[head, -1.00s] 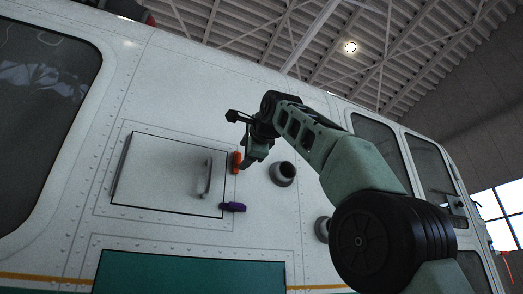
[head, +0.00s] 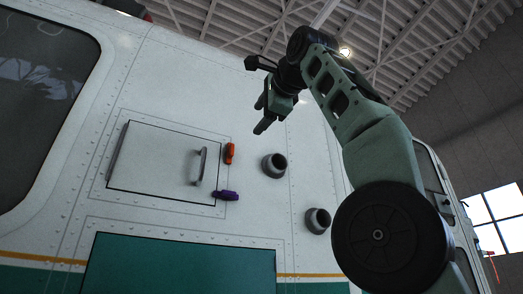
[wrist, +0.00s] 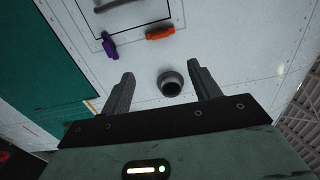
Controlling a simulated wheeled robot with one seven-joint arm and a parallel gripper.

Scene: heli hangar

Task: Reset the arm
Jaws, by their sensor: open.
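My gripper (head: 264,115) is raised in front of the white helicopter side, above and to the right of the hatch in the head view. In the wrist view my gripper (wrist: 160,85) has its two fingers spread apart with nothing held between them. The closed white hatch panel (head: 160,165) has a grey bar handle (head: 200,167). An orange latch (head: 229,153) sits at the hatch's right edge, and a purple latch (head: 226,195) sits at its lower right corner. In the wrist view the orange latch (wrist: 160,33) and purple latch (wrist: 109,45) are apart from the fingers.
A round dark port (head: 274,165) protrudes right of the hatch, and another port (head: 318,220) is lower right. The port also shows beyond the fingers in the wrist view (wrist: 170,84). A teal panel (head: 180,265) lies below. Open air surrounds the gripper.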

